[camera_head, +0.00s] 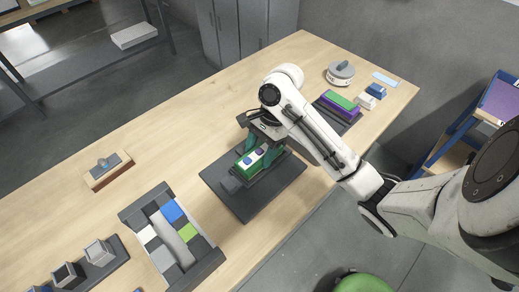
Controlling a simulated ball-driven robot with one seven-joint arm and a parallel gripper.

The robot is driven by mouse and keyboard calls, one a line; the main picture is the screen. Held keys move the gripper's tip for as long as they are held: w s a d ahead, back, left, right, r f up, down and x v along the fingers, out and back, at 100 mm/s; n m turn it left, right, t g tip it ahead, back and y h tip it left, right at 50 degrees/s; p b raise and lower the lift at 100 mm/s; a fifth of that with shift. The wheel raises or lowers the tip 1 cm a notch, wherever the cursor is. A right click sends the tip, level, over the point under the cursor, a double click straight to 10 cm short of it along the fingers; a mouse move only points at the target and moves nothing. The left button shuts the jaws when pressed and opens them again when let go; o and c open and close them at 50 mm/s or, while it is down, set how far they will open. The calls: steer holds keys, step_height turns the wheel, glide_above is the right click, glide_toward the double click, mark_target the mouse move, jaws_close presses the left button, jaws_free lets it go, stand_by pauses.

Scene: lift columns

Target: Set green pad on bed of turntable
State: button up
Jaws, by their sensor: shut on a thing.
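My gripper (259,152) points down over a dark square plate (240,206) in the middle of the table. It is shut on a green block (246,168) with a pale top and blue round marks. The fingers hide part of the block, and I cannot tell whether it touches what is below it. A flat green piece (340,100) lies on a purple block at the far right. I cannot tell for sure which thing is the turntable; a round white device (340,76) with a grey top stands at the back right.
A dark tray (202,264) of coloured blocks is in front, left of the plate. A rack with several cubes (70,274) is at the lower left. A brown block (108,172) with a knob stands at left. Small blue and white pieces (367,101) lie far right. The table's back left is clear.

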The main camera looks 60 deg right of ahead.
steer(key=o, duration=1.6)
steer(key=shift+r, duration=0.15)
step_height(320, 180, up, 5)
steer(key=p, duration=0.6)
steer(key=shift+f, duration=0.2)
steer(key=shift+r, duration=1.05)
steer(key=shift+s, duration=0.1)
